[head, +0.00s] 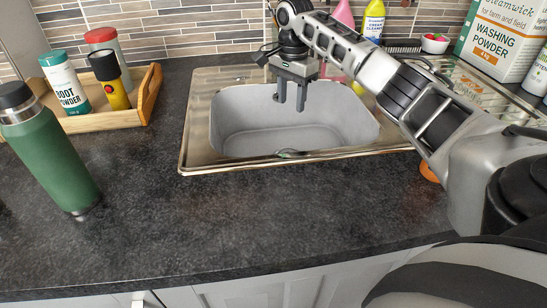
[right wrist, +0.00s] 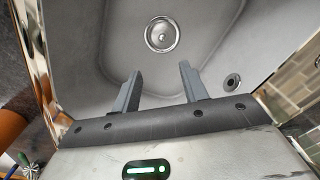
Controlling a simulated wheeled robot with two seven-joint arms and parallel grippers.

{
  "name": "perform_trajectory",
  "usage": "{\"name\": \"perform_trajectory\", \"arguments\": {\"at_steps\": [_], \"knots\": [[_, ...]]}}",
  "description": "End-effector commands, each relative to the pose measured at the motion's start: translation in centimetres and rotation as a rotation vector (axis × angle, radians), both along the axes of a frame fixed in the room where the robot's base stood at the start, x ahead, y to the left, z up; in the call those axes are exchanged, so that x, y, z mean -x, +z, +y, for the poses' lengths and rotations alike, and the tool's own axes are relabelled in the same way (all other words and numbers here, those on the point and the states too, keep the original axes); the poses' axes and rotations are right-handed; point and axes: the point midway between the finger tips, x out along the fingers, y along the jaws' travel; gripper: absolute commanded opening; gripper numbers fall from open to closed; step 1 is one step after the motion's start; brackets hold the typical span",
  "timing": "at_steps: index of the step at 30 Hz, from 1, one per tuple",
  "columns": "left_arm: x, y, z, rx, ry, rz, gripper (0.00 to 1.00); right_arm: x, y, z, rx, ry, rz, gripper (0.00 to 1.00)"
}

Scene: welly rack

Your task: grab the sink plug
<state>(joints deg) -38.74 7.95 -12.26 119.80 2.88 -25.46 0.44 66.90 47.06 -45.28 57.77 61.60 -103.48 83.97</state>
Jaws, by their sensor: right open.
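The sink (head: 235,120) is a grey basin with a shiny metal rim, set in the dark worktop. In the right wrist view a round metal fitting (right wrist: 161,34) with a small raised centre lies on the basin floor. I cannot tell whether it is the sink plug or just the drain. My right gripper (head: 291,100) points down over the back of the basin, open and empty. In the right wrist view its fingertips (right wrist: 160,72) are apart, with the round fitting beyond them. The basin's front wall hides its near floor in the head view. My left gripper is not in view.
A green flask (head: 50,155) stands at the left, near a wooden tray (head: 148,95) with several containers. A yellow bottle (head: 374,22), a pink bottle (head: 344,14) and a washing powder box (head: 505,40) stand behind the sink.

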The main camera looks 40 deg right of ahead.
Motion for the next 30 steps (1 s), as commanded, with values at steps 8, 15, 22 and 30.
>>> {"name": "perform_trajectory", "arguments": {"at_steps": [8, 15, 22, 30], "knots": [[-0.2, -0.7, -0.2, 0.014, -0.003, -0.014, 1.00, 0.0, -3.2, 0.0, 0.000, 0.000, 0.003, 0.44], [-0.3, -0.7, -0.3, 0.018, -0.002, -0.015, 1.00, 0.1, -8.2, 0.0, 0.000, 0.000, 0.005, 0.44], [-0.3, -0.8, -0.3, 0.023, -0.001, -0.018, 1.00, 0.1, -11.8, 0.0, -0.001, 0.000, 0.001, 0.44], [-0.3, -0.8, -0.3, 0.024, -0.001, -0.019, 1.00, 0.4, -13.9, -0.1, 0.001, 0.000, 0.003, 0.44]]}}
